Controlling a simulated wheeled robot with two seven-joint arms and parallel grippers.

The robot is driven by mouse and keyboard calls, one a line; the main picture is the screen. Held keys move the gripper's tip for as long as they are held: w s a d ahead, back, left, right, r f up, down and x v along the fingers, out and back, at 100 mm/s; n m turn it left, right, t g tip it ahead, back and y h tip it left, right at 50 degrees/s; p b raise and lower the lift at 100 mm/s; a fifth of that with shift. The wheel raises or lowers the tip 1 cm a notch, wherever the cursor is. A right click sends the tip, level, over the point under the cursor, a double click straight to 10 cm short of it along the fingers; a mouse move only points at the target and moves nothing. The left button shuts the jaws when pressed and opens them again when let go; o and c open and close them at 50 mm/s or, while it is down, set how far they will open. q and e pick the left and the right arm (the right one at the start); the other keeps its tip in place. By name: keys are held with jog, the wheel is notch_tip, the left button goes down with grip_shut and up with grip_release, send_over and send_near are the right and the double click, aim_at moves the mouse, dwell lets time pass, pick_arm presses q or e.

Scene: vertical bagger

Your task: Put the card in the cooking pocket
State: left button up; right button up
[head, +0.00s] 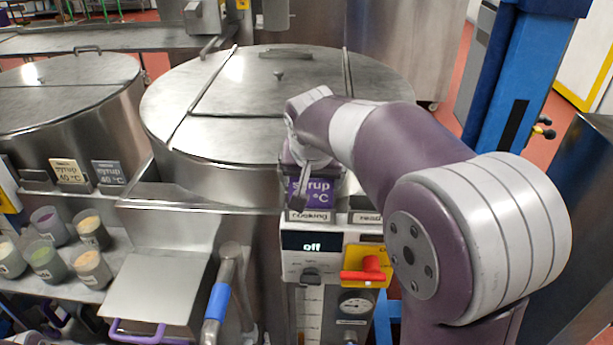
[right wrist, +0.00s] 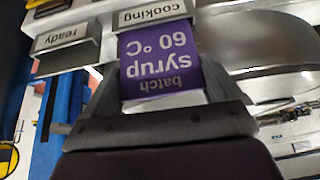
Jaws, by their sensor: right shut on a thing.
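The purple card (right wrist: 160,58), reading "batch syrup 60 °C", is held upright in my right gripper (right wrist: 155,112). In the head view the card (head: 322,194) is partly covered by that gripper (head: 308,172). The cooking pocket (head: 310,216) is directly below the card, on the front of the big kettle. In the right wrist view the card's far edge meets the cooking pocket (right wrist: 152,13), in line with it; I cannot tell how deep it sits. My left gripper is not in view.
The ready pocket (head: 368,218) is just right of the cooking pocket. The lidded kettle (head: 200,150) stands behind. A cream card (head: 69,171), a grey card (head: 108,172) and several cups are at left.

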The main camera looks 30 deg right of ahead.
jog(key=shift+f, duration=0.35)
dwell(0.3)
jog(key=o, duration=1)
jog(key=shift+p+v, duration=1.4)
jog(key=shift+v, duration=2.15)
